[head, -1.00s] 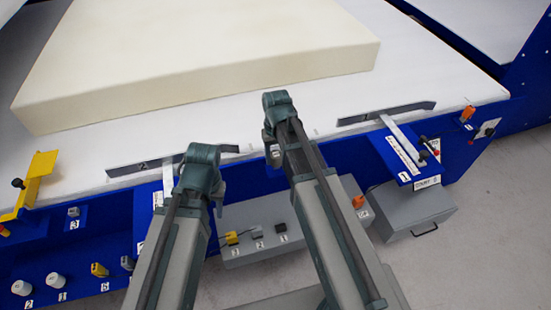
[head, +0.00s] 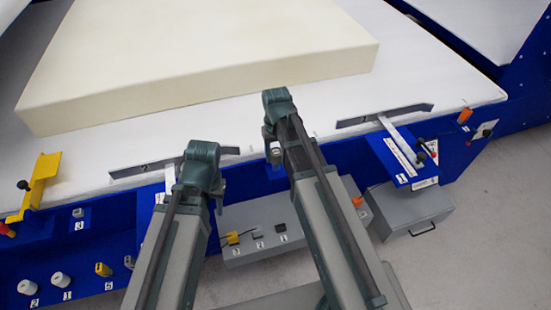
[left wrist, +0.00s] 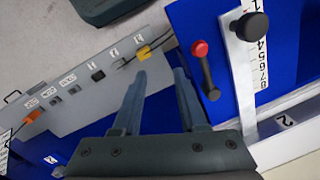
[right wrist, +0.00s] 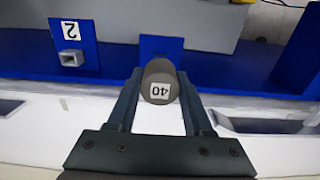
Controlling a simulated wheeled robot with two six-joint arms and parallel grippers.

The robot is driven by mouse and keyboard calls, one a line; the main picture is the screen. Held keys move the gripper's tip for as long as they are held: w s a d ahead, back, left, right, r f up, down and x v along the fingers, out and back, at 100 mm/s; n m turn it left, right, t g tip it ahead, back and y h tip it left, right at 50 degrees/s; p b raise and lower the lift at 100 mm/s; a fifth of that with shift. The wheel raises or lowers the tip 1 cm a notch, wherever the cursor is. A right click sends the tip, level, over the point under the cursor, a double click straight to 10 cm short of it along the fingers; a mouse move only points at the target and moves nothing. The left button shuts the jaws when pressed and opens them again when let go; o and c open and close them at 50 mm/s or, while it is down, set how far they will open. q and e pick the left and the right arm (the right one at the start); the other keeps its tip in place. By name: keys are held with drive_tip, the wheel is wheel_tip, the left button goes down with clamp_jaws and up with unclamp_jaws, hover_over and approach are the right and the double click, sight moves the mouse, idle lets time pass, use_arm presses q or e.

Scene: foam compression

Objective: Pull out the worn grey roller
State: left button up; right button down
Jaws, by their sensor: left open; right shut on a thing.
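The worn grey roller (right wrist: 158,82), a dark grey cylinder whose end label reads 40, sits between the fingers of my right gripper (right wrist: 159,74) in the right wrist view. The gripper is shut on it. A blue plate (right wrist: 161,46) is just beyond the roller; I cannot tell whether they touch. In the head view the roller is mostly hidden by my right arm at the blue front edge of the table. My left gripper (left wrist: 160,74) is open and empty, near a blue panel with a red knob (left wrist: 200,48) and a black knob (left wrist: 251,26).
A thick cream foam block (head: 200,80) lies on the white table. White rollers (head: 60,279) and a yellow bracket (head: 40,182) are on the blue front at left. A grey box with switches (head: 250,250) stands below; a grey drawer unit (head: 410,212) is at right.

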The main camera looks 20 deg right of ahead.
sight(276, 152)
drive_tip(key=shift+r+p, duration=1.65)
drive_tip(key=shift+r, duration=0.15)
